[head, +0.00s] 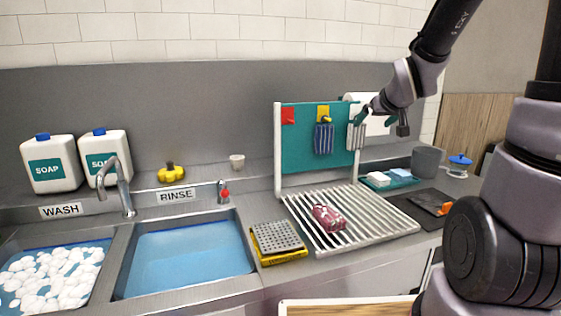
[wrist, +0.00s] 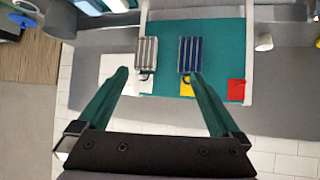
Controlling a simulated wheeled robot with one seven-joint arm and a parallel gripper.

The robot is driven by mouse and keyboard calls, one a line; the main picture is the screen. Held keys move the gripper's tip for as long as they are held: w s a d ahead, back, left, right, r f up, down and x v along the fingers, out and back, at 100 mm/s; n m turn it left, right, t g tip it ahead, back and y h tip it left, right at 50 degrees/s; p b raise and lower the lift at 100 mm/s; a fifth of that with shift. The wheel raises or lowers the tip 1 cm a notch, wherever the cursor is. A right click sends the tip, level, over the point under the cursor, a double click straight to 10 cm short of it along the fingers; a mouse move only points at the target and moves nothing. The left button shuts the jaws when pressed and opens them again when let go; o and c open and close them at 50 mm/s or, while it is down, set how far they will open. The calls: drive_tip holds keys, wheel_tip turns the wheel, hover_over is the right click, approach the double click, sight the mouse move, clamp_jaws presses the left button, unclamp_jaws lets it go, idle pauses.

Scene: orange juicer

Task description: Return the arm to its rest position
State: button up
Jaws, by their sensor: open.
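My gripper (head: 364,116) is up at the right end of the teal board (head: 295,165) in the head view. In the wrist view my gripper (wrist: 159,76) has its two teal fingers wide apart, with nothing held between them. A grey striped cloth (head: 356,137) hangs on the board just below my fingers in the head view; it also shows in the wrist view (wrist: 147,53). Whether a finger touches it, I cannot tell. A blue striped cloth (head: 324,139) hangs to its left under a yellow square (head: 323,113).
A white slatted rack (head: 375,222) with a pink item (head: 328,217) lies below the board. Two sinks, the rinse one (head: 185,257) nearer, are at left. A grey pot (head: 428,161) and a teal tray (head: 403,183) stand at right. Open air lies in front of the board.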

drive_tip(key=s+a+r+m+g+y, duration=0.1)
drive_tip(key=s+r, duration=0.3)
drive_tip(key=s, duration=0.7)
drive_tip(key=s+a+r+m+g+y, duration=0.1)
drive_tip(key=s+r+m+g, duration=0.2)
drive_tip(key=s, duration=0.8)
drive_tip(key=shift+s+a+r, duration=0.15)
drive_tip(key=shift+s+r, duration=0.25)
drive_tip(key=shift+r, duration=0.1)
drive_tip(key=shift+c, duration=0.3)
